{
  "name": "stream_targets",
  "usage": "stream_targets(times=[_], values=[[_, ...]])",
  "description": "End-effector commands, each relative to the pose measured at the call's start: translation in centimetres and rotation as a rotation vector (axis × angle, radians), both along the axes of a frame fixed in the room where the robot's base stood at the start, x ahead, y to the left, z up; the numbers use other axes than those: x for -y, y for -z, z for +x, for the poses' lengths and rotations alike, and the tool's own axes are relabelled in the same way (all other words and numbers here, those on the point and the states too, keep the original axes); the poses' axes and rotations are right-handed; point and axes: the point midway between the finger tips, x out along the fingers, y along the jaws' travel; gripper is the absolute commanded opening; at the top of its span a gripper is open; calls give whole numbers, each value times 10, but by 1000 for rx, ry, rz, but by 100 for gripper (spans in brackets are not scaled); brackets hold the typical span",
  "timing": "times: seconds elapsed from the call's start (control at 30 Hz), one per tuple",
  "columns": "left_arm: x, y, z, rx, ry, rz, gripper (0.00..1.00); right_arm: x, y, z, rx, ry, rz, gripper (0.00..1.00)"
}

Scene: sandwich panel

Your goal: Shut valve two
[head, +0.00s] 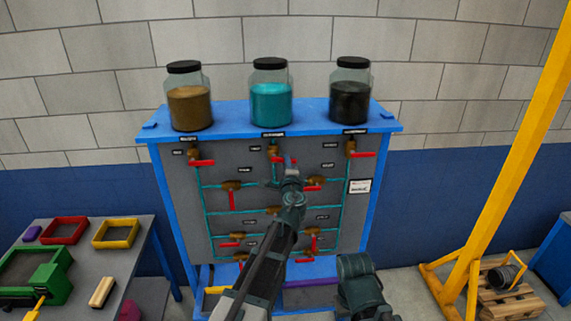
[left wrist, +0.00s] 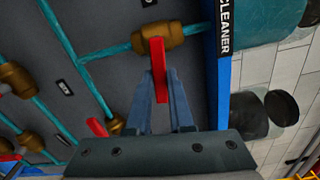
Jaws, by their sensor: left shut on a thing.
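A grey panel (head: 258,225) in a blue frame carries several brass valves with red handles on teal pipes. The valve tags are too small to read, so I cannot tell which is valve two. My left gripper (head: 290,163) is at the upper middle valve (head: 273,149), below the middle jar. In the left wrist view my left gripper (left wrist: 160,100) is shut on that valve's red handle (left wrist: 158,62), with a finger on either side. The brass valve body (left wrist: 157,35) is just beyond the fingertips. My right gripper is not in view.
Jars with brown (head: 190,107), teal (head: 271,103) and black (head: 350,102) contents stand on the blue top shelf. Other red handles (head: 201,163) sit near my left arm. A grey table (head: 100,265) is at left and a yellow frame (head: 500,165) at right.

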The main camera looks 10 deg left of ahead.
Motion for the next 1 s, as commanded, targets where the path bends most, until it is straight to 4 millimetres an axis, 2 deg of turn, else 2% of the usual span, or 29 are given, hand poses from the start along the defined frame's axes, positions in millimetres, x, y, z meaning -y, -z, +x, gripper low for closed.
stream_targets(times=[0.33, 0.93, 0.97, 1.0], values=[[0, -6, 0, 46, -2, -137, 0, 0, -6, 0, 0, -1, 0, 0], [0, -7, 0, 56, -2, -168, 0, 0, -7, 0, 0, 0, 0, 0], [0, -7, 0, 56, -1, -168, 24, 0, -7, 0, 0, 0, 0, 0], [0, -6, 0, 56, -1, -167, 31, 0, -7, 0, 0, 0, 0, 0]])
